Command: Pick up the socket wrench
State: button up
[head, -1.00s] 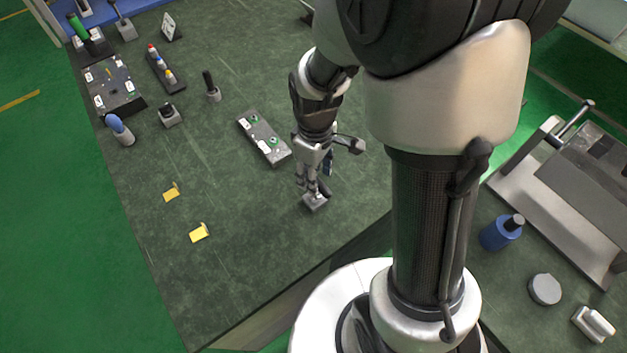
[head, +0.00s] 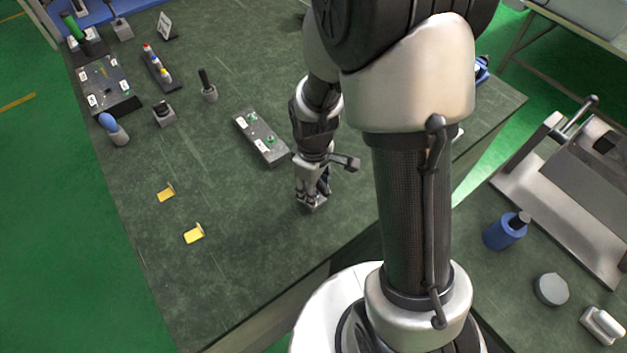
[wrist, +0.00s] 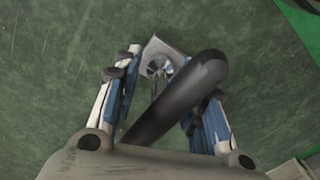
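A tool with a thick black handle (wrist: 183,95), which seems to be the socket wrench, stands in a small grey holder block (wrist: 172,46) in the wrist view. Its handle runs diagonally across the view toward the camera, and a shiny metal part shows at the block. My gripper (wrist: 168,74) is open, its blue-and-silver fingers on either side of the handle, with no clear grip on it. The handle hides part of the right finger. In the head view my gripper (head: 312,196) is low over the holder block (head: 312,204), and the tool is mostly hidden.
A dark panel with green parts (head: 262,138) lies left of my gripper. Two yellow brackets (head: 194,233) lie nearer the table's left edge. Several tools stand farther back, including a black-handled one (head: 208,86). The green table (head: 250,240) is clear in front.

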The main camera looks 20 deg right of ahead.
grip_shut()
dwell(0.5)
